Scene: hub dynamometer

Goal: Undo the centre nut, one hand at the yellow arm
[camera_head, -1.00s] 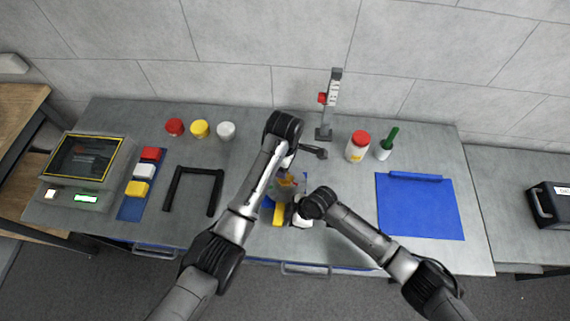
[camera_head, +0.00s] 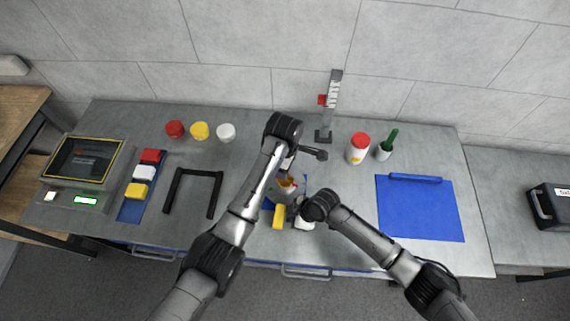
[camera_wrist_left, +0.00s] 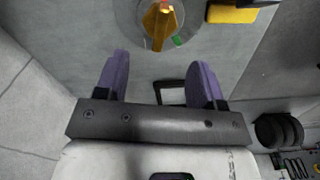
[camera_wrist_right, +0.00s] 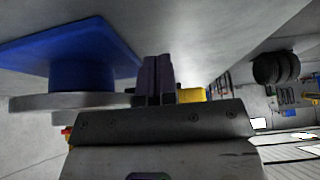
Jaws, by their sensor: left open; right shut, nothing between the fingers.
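The gold centre nut (camera_head: 287,182) sits on the grey hub at the middle of the bench, partly covered by my left arm in the head view. It also shows in the left wrist view (camera_wrist_left: 160,24), beyond the fingertips, with a small red part. The yellow arm (camera_head: 279,217) sticks out at the hub's front; its yellow block shows in the left wrist view (camera_wrist_left: 232,14). My left gripper (camera_wrist_left: 160,72) is open and empty, apart from the nut. My right gripper (camera_wrist_right: 158,75) is shut and empty, close to the yellow arm (camera_wrist_right: 192,95); contact cannot be told.
A black U-shaped frame (camera_head: 195,175) and a blue strip with coloured blocks lie left. Three lidded jars (camera_head: 200,130) stand behind. A gauge post (camera_head: 327,115), a red-capped bottle (camera_head: 358,149) and a green-handled brush (camera_head: 388,143) stand behind right. A blue mat (camera_head: 420,210) lies right.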

